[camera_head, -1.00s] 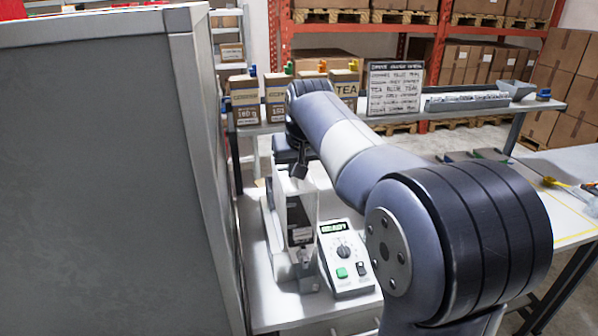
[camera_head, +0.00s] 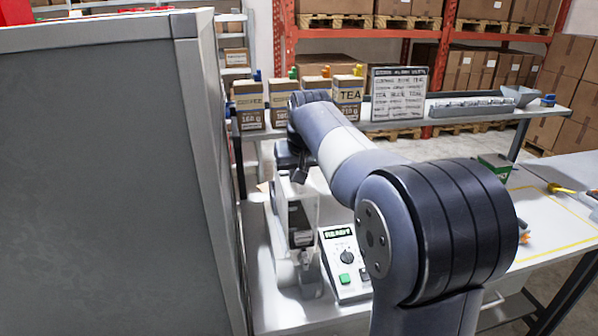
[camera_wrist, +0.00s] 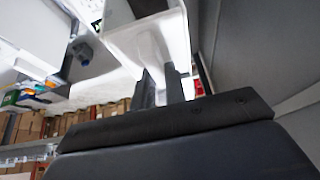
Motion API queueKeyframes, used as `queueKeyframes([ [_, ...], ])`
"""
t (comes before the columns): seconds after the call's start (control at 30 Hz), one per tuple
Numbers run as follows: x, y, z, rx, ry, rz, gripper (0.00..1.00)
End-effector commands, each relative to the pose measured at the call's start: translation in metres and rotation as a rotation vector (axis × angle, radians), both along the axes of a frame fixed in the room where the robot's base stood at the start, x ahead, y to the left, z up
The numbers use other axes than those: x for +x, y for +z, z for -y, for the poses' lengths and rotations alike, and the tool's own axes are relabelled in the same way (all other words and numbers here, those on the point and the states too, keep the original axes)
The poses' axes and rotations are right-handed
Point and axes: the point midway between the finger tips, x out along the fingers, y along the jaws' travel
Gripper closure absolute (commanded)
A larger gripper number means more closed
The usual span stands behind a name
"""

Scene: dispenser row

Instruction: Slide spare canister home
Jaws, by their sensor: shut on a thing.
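In the wrist view my gripper (camera_wrist: 162,88) has both dark fingers closed on a white, box-like canister (camera_wrist: 125,42), which fills the top middle of the picture. In the head view a pale upright canister with a dark front panel (camera_head: 301,222) stands at the dispenser, with a spout-like part (camera_head: 306,262) below it. My arm comes down behind its top, and my fingers are hidden there. I cannot tell whether the canister is fully seated.
A control box (camera_head: 345,262) with a green button stands right of the dispenser. A large grey cabinet (camera_head: 110,180) closes off the left. Labelled bags (camera_head: 249,106) and a sign board (camera_head: 398,94) stand on the back shelf. A table (camera_head: 545,215) is at right.

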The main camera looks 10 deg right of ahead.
Motion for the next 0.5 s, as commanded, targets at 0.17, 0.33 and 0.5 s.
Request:
queueKeyframes([
  [0.17, 0.0011, 0.0010, 0.0001, 0.000, 0.000, 0.005, 1.00],
  [0.33, 0.0010, -0.0003, 0.0000, 0.000, 0.000, 0.004, 1.00],
  [0.5, 0.0009, -0.0084, 0.0000, 0.000, 0.000, 0.004, 1.00],
])
